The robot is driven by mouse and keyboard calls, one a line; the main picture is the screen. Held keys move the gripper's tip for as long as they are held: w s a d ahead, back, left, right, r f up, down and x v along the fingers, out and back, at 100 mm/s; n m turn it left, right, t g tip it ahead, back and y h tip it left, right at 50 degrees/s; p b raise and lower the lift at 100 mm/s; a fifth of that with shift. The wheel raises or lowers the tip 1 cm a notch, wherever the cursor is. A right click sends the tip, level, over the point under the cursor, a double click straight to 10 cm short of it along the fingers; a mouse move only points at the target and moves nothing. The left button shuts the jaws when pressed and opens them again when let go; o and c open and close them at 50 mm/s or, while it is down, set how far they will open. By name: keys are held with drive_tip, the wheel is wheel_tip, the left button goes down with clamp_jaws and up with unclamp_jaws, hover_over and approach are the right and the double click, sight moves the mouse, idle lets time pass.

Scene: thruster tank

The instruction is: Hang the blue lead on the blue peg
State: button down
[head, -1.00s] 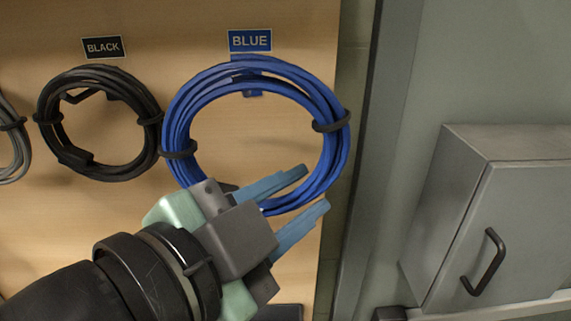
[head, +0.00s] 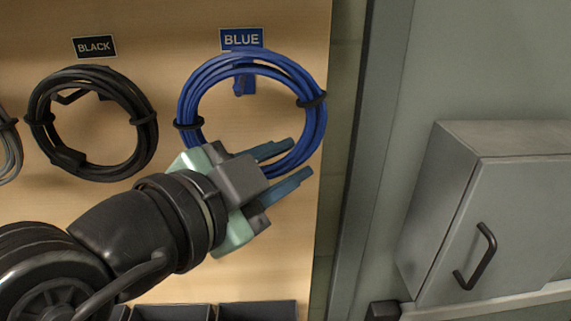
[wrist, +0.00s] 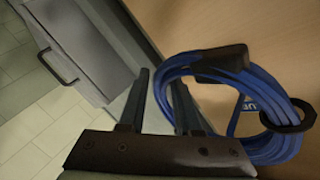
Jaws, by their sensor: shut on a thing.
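The blue lead (head: 317,125) is a coil bound with two black ties, in front of the wood board in the head view. My gripper (head: 301,157) is shut on the coil's lower right run. In the wrist view, the coil (wrist: 271,88) passes between the fingers (wrist: 160,92). The blue peg (head: 244,86) shows inside the ring, just below the coil's top run, under the BLUE label (head: 241,39). Part of the peg is hidden by the coil. I cannot tell whether the coil rests on the peg or hangs in front of it.
A black coil (head: 142,105) hangs to the left under the BLACK label (head: 95,47), with a grey coil (head: 10,150) at the left edge. Dark bins (head: 258,312) stand below. A grey cabinet (head: 520,220) is on the wall to the right.

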drive_tip(key=shift+w, duration=0.8)
drive_tip(key=shift+w+f+b, duration=0.45)
drive_tip(key=shift+w+b, duration=0.15)
drive_tip(key=shift+w, duration=0.05)
drive_tip(key=c, duration=0.5)
unclamp_jaws()
